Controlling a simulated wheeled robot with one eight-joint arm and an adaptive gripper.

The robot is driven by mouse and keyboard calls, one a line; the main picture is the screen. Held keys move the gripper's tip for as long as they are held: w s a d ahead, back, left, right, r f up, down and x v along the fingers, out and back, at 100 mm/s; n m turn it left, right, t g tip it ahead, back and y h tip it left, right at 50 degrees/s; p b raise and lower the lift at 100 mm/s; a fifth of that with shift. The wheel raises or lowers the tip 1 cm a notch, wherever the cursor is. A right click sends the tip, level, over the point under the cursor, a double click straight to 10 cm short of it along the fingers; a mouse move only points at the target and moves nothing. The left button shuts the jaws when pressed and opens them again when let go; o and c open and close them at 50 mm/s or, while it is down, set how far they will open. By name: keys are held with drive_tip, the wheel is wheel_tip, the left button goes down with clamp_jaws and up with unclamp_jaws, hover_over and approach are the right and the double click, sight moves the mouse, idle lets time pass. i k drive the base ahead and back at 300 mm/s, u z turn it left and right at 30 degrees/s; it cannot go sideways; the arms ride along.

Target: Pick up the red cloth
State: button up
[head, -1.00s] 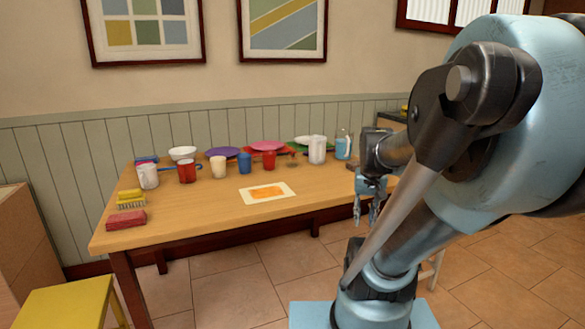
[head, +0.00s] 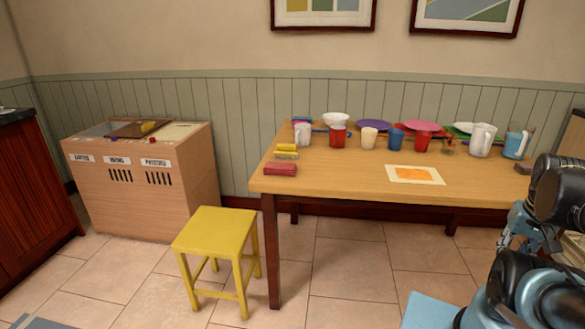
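A red, flat, block-shaped thing (head: 281,169) lies at the left front corner of the wooden table (head: 330,178). It looks like the folded red cloth, though its material is hard to make out. It lies just in front of yellow items (head: 286,150). My gripper (head: 520,240) is at the right edge of the head view, beyond the table's right front side and far from the red thing. Its fingers are small and partly hidden by my arm, so their opening is unclear. I see nothing held in it.
Mugs, cups, plates and a bowl (head: 335,119) line the back of the table. A sheet with an orange patch (head: 415,174) lies near the front. A yellow stool (head: 215,233) stands left of the table, before a labelled bin cabinet (head: 140,180). Tiled floor is open in front.

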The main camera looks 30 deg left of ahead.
sight(271, 168)
drive_tip(key=u, duration=1.8)
